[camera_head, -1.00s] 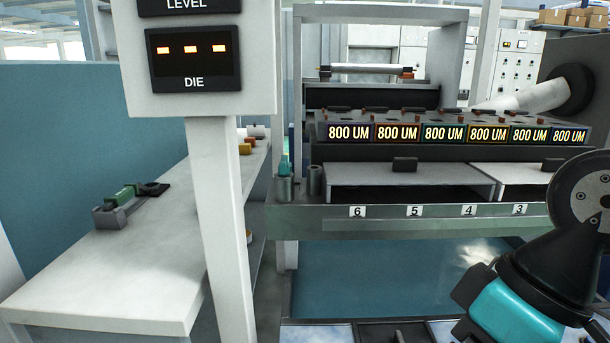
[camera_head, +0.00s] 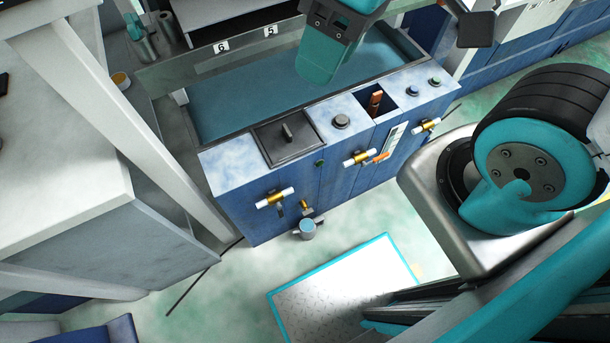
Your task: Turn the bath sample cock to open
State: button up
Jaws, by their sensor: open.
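Low on the blue bath cabinet's front, a small brass cock (camera_head: 305,206) sits above a small grey cup (camera_head: 307,230); it fits the bath sample cock. Its handle is too small to read clearly. To its left is a larger brass valve with a white-ended bar (camera_head: 274,198). My gripper (camera_head: 340,20), dark grey on a teal wrist, is at the top of the picture above the bath, well apart from the cock. It is open; its fingertips are not clearly shown and I see nothing held.
The cabinet top has a dark lid (camera_head: 288,137) and knobs. More brass valves (camera_head: 358,158) are on its front. A white post (camera_head: 125,110) and bench (camera_head: 60,190) stand left. A teal-edged plate (camera_head: 345,290) lies on the floor. Floor before the cock looks clear.

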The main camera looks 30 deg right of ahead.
aim_at(308, 211)
jog(key=z, duration=1.3)
jog(key=k, duration=1.45)
jog(key=u, duration=0.45)
